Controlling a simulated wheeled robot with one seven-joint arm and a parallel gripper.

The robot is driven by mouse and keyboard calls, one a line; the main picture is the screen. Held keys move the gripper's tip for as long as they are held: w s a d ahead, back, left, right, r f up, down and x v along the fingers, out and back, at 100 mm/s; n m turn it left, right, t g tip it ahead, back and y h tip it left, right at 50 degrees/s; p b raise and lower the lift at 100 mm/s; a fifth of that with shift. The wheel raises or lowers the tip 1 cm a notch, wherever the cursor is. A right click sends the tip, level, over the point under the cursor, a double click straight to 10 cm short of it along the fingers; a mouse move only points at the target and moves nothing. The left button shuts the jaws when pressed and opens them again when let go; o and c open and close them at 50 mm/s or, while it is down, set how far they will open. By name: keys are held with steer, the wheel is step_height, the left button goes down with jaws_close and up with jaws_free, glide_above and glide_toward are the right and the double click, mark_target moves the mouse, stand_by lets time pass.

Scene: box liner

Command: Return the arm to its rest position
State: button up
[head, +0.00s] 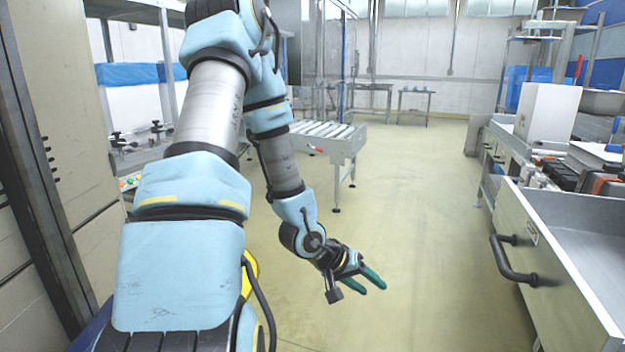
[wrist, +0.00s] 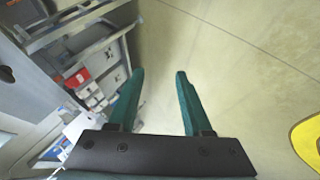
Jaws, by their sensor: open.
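My gripper (head: 372,282) hangs at the end of my bent arm over the open floor, near the middle of the head view. Its two teal fingers are spread apart with nothing between them. In the wrist view, my gripper (wrist: 160,74) also shows with its fingers apart, pointing toward the bare floor.
A workbench with an open metal drawer (head: 540,250) stands at the right, with a white box (head: 547,112) on top. A roller conveyor (head: 335,140) stands behind my arm. A beige cabinet (head: 60,130) is close at the left. The floor (head: 420,210) in the middle is clear.

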steer(key=s+a+r+y, duration=0.1)
steer(key=a+r+y, duration=0.2)
steer(key=a, duration=0.3)
steer(key=s+a+r+n+y, duration=0.1)
steer(key=a+r+y, duration=0.15)
steer(key=a, duration=0.35)
steer(key=s+a+r+y, duration=0.1)
steer(key=a+r+y, duration=0.1)
steer(key=a+r, duration=0.35)
steer(key=s+a+r+g+p, duration=0.1)
steer(key=s+a+r+p, duration=0.1)
steer(key=r+p, duration=1.3)
step_height(320, 180, up, 2)
steer(key=shift+s+r+p, duration=0.1)
steer(key=shift+s+p, duration=0.3)
steer(key=shift+s, duration=0.15)
